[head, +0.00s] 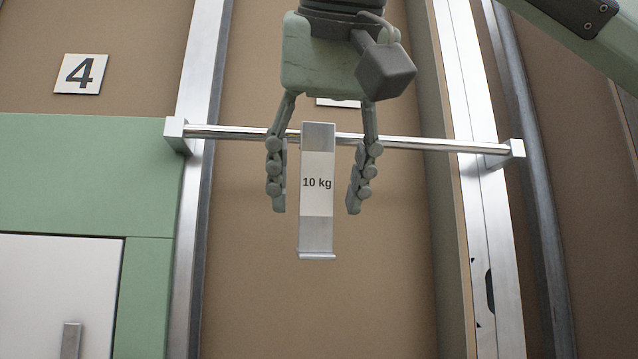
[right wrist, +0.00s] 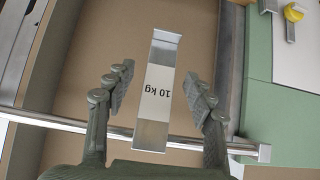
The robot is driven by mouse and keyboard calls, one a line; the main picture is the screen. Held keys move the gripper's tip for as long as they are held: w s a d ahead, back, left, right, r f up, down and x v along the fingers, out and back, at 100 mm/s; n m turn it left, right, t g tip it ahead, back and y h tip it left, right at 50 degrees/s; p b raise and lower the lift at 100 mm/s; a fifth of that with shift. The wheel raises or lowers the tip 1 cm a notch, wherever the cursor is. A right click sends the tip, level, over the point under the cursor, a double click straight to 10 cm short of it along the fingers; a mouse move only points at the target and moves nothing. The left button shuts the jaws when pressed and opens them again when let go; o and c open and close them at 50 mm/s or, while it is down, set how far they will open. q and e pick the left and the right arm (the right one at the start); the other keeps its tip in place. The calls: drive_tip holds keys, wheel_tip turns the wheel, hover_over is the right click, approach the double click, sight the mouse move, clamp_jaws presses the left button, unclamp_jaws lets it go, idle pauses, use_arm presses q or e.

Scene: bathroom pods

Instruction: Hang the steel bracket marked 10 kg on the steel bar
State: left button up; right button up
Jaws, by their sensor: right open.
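The steel bracket (head: 317,236) has a white label reading 10 kg and is upright, with a small lip at its lower end. Its top end rises just above the steel bar (head: 230,133), and the bar passes behind it. The hook behind the bracket is hidden. My right gripper (head: 314,208) is open, with one finger on each side of the bracket and a visible gap to each. The right wrist view also shows the bracket (right wrist: 158,108) between the open fingers (right wrist: 160,92), its top end overlapping the bar (right wrist: 50,120). My left gripper is not in view.
The bar spans two metal uprights on square end mounts (head: 505,153). A brown panel (head: 250,270) lies behind it. A sign marked 4 (head: 80,74) and a green wall with a white door (head: 60,290) are at left. The space below the bracket is clear.

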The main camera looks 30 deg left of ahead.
drive_tip(key=v, duration=1.2)
drive_tip(key=shift+f, duration=0.1)
